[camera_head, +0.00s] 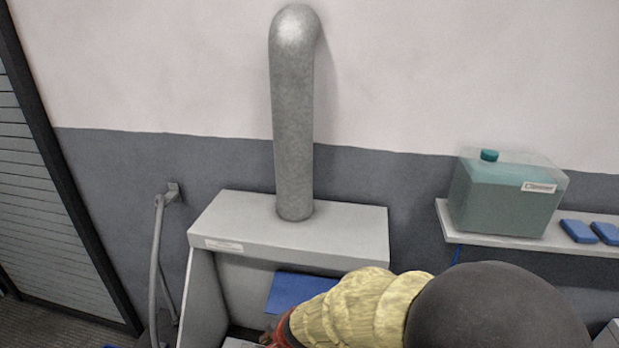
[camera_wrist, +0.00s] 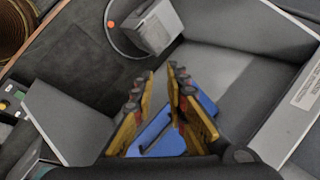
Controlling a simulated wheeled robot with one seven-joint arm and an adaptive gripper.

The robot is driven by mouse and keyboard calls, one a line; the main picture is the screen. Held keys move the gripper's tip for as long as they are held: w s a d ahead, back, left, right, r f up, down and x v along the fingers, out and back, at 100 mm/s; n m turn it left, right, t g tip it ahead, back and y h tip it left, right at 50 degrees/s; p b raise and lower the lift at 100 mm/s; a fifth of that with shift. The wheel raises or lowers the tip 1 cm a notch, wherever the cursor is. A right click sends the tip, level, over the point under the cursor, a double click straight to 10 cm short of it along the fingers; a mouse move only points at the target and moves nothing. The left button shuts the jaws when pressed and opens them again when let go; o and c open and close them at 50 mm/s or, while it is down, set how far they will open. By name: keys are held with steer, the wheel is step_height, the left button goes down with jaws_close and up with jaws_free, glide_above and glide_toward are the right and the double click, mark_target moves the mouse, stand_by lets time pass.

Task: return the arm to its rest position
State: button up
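My arm (camera_head: 362,308) reaches from the lower right of the head view into a grey hood-like cabinet (camera_head: 290,232). It has a pale yellow cover and a large dark rounded part. The gripper end is mostly cut off at the bottom edge there. In the wrist view my gripper (camera_wrist: 162,70) shows two yellow and black fingers with a narrow gap between the tips. They are open and I see nothing held. A blue flat thing (camera_wrist: 205,101) shows behind and between the fingers; I cannot tell how far beyond them it is.
A grey duct (camera_head: 294,120) rises from the cabinet top. At right a shelf (camera_head: 490,236) carries a teal container (camera_head: 505,195) and blue blocks (camera_head: 579,231). A grey rail (camera_head: 156,262) is on the wall at left. A grey box (camera_wrist: 160,28) lies ahead of the fingers.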

steer(key=s+d+r+n+g+b, duration=0.1)
steer(key=s+d+n+g+b, duration=0.2)
steer(key=s+d+n+b, duration=0.65)
steer(key=s+d+f+t+h+b, duration=0.2)
steer(key=s+d+b, duration=0.3)
steer(key=d+b, duration=0.3)
steer(key=s+d+f+t+h+b, duration=0.1)
steer(key=s+d+f+t+b, duration=0.1)
steer(key=s+d+b, duration=0.3)
steer(key=shift+d+h+b, duration=0.4)
steer(key=shift+d+b, duration=1.25)
steer(key=shift+d, duration=1.55)
steer(key=shift+s, duration=0.1)
